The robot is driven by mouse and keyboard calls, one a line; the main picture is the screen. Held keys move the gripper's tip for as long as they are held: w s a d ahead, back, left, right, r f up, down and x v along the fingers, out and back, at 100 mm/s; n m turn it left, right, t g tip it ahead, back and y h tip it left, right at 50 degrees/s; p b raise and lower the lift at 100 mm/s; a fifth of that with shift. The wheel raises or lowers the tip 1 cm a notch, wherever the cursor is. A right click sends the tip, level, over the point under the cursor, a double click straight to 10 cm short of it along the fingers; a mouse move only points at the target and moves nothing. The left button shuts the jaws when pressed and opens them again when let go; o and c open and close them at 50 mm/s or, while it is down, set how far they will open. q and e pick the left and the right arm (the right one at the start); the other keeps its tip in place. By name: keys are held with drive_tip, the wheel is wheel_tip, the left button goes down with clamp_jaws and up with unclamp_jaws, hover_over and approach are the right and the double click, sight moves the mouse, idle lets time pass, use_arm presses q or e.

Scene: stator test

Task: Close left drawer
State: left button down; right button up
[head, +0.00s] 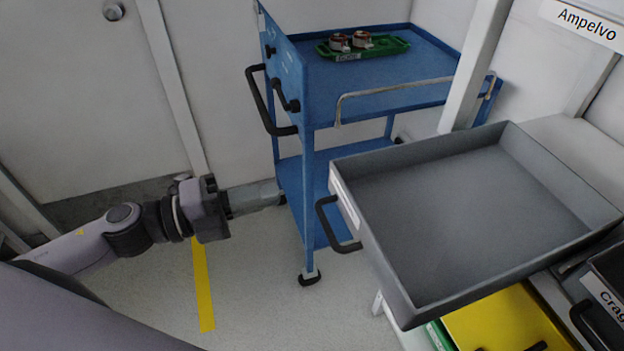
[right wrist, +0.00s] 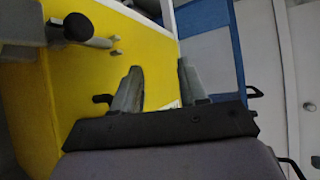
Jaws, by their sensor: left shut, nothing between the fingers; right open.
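The grey drawer (head: 460,220) is pulled far out at the right of the head view and is empty. Its black handle (head: 328,225) is on the front panel, facing left. My left gripper (head: 283,194) is shut and empty, left of the handle and apart from it, in front of the blue cart's leg in the picture. My right gripper (right wrist: 157,72) is open and empty in the right wrist view, with a yellow surface behind it. The right gripper does not show in the head view.
A blue cart (head: 395,101) stands behind, with a green tray (head: 386,48) holding two copper-coloured parts. A yellow drawer (head: 505,325) and a dark drawer (head: 612,280) are below the grey drawer. The floor (head: 260,290) around the yellow tape is clear.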

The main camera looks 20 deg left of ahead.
sight(331, 180)
use_arm(q)
drive_tip(key=p+x, duration=0.2)
drive_tip(key=x, duration=0.4)
drive_tip(key=shift+w+d+r, duration=0.15)
drive_tip(key=shift+d, duration=0.05)
drive_tip(key=shift+x, duration=0.85)
